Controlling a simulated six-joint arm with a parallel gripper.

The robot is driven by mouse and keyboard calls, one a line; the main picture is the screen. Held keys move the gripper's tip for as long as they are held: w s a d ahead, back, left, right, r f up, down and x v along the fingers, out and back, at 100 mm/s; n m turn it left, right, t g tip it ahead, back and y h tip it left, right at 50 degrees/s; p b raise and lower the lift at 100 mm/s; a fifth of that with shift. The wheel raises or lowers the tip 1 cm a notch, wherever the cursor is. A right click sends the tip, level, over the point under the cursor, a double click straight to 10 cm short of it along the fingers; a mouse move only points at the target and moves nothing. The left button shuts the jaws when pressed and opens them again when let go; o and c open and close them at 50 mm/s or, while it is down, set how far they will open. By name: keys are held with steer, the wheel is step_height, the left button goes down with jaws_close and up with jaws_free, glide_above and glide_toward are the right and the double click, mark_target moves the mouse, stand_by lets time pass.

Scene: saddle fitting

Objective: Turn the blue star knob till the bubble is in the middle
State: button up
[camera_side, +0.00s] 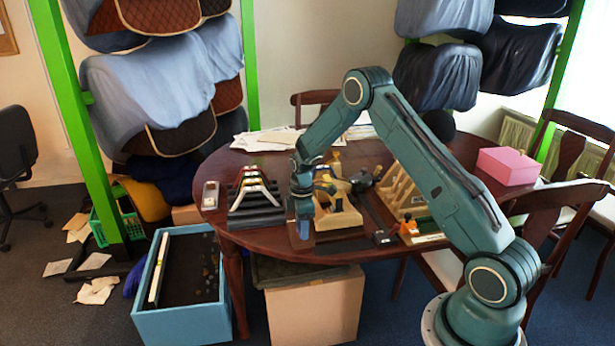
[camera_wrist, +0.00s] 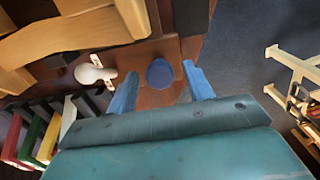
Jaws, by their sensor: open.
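The blue knob (camera_wrist: 160,73) shows in the wrist view as a rounded blue shape on a brown wooden board (camera_wrist: 158,98). My gripper (camera_wrist: 159,69) is open, with one blue finger to each side of the knob in the picture and a gap on both sides. I cannot tell how far above the knob the fingertips are. In the side view my gripper (camera_side: 304,232) points down at the table's front edge, and the knob cannot be made out there. The bubble cannot be made out in either view.
A white bulb-shaped piece (camera_wrist: 90,74) lies left of the knob. Wooden stands (camera_side: 400,190) are right of my gripper and a stepped rack with coloured bars (camera_side: 255,196) is left. A pink box (camera_side: 508,166) sits farther right. A blue bin (camera_side: 180,322) stands on the floor.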

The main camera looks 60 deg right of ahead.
steer(key=shift+c, duration=0.4)
steer(key=c, duration=0.9)
steer(key=shift+o, duration=0.2)
steer(key=shift+m, duration=2.4)
steer(key=o, duration=0.9)
steer(key=shift+o, duration=0.2)
steer(key=shift+r, duration=0.1)
